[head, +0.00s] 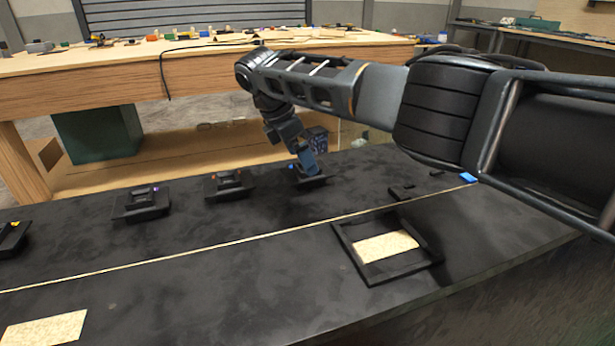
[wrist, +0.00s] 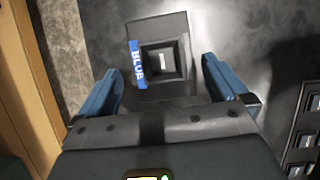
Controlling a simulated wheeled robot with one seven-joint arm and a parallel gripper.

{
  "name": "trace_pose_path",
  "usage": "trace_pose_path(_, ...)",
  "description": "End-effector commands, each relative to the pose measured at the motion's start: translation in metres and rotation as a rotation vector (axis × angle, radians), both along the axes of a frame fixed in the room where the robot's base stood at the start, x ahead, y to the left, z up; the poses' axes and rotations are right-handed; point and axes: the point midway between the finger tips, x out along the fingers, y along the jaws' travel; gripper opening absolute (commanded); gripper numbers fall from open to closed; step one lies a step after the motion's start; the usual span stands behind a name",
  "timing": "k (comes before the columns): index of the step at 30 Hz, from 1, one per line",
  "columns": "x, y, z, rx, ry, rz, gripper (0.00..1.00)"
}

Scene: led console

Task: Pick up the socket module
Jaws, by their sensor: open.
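A dark square module (wrist: 178,62) with a stepped, hollow-looking centre and a small light slit sits on a flat dark base plate (wrist: 160,22), beside a blue tag reading BLUE (wrist: 138,64). I take it for the socket module, but cannot be sure. My gripper (wrist: 161,68) is open, with one blue finger on each side of the module, apart from it in the picture. In the head view my gripper (head: 306,160) points down over the blue-marked base (head: 313,183), hiding most of the module.
Similar modules stand left along the black table, one orange-marked (head: 228,185), one purple-marked (head: 140,203). A black frame (head: 372,277) around a tan patch lies at front right. A thin pale line crosses the table. A wooden bench (head: 200,75) stands behind.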

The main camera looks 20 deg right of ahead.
Motion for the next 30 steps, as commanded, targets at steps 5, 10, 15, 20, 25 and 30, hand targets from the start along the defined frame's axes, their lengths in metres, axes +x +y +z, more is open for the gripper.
trace_pose_path(5,-0.003,-0.011,-0.026,-0.001,0.001,0.0,1.0)
trace_pose_path(10,-0.002,-0.017,-0.04,0.0,0.0,0.0,1.0)
trace_pose_path(15,-0.002,-0.018,-0.041,0.0,-0.001,0.0,1.0)
trace_pose_path(20,-0.002,-0.017,-0.041,0.0,-0.001,0.0,0.93)
trace_pose_path(25,-0.002,-0.017,-0.041,0.0,-0.001,0.0,0.77)
trace_pose_path(30,-0.002,-0.017,-0.041,0.0,-0.001,0.0,0.61)
